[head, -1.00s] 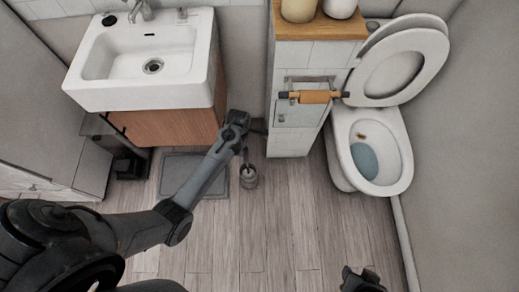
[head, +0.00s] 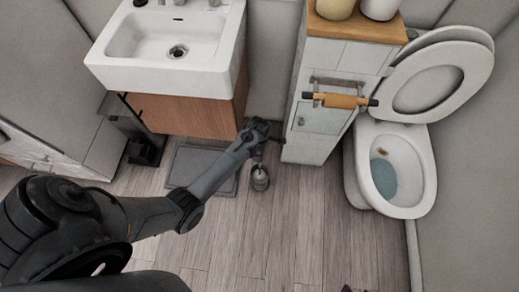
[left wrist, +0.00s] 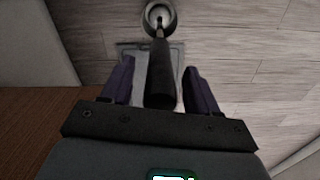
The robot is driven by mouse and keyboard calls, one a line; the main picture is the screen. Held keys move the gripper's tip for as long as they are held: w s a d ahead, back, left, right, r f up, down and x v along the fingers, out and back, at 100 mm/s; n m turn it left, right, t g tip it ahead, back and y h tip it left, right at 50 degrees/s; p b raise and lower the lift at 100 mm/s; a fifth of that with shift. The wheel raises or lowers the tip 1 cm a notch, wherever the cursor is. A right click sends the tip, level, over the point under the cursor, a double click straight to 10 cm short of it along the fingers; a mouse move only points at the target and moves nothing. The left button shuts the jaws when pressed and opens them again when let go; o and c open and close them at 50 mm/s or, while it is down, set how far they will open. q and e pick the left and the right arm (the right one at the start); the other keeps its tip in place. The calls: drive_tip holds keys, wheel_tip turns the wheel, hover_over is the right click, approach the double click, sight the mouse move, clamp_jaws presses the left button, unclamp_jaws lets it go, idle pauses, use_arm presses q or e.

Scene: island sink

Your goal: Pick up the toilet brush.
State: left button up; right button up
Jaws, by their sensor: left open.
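The toilet brush stands in a small grey round holder (head: 260,178) on the floor, right of the grey mat. In the left wrist view, its dark handle (left wrist: 161,75) points toward my palm, with the holder (left wrist: 158,17) beyond it at the top. My left gripper (left wrist: 159,66) is open, with one purple finger on each side of the handle and a visible gap to each. In the head view, my left gripper (head: 262,142) is just above the holder and hides part of the handle. Only dark tips of my right gripper (head: 347,288) show at the bottom edge.
A sink (head: 165,45) over a wooden cabinet (head: 185,108) stands at left. A white tiled cabinet (head: 315,147) and a toilet (head: 400,165) stand at right. A grey mat (head: 190,165) lies left of the holder. The front floor is clear.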

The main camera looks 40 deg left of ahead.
use_arm(q)
wheel_tip(320, 180, down, 2)
drive_tip(key=shift+f+b, duration=0.1)
drive_tip(key=shift+b, duration=0.25)
drive_tip(key=shift+c, duration=0.4)
clamp_jaws()
drive_tip(key=shift+r, duration=0.2)
